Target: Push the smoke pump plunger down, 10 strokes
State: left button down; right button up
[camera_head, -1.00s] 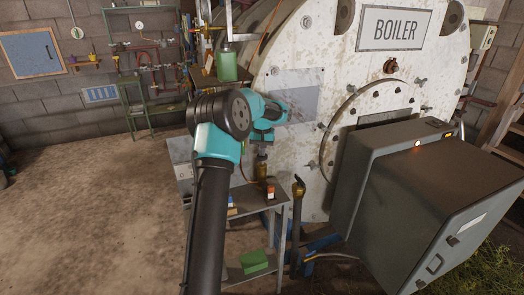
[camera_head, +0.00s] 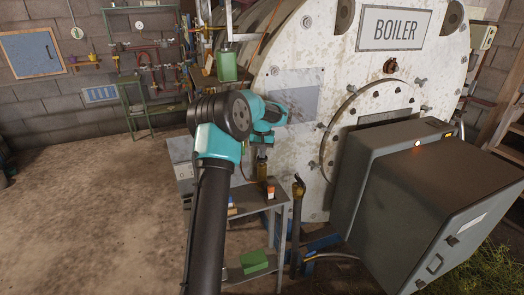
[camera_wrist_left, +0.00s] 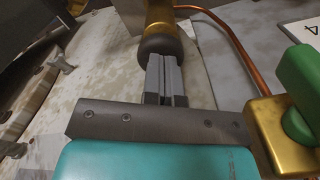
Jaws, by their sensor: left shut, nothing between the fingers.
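In the head view a small brass body (camera_head: 262,170) shows just below the gripper. My right gripper is not in view.
A brass valve body (camera_wrist_left: 278,125) with a green handle (camera_wrist_left: 300,80) and a copper tube (camera_wrist_left: 228,38) sits close on the right in the left wrist view. A grey side table (camera_head: 262,203) and grey cabinet (camera_head: 440,205) stand below the boiler.

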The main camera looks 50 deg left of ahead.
pick_arm(q)
jog(key=shift+r, duration=1.65)
dwell(0.5)
jog(key=shift+f, duration=1.75)
jog(key=shift+r, duration=0.1)
notch_tip(320, 180, up, 11)
jog(key=shift+r, duration=0.2)
dwell(0.5)
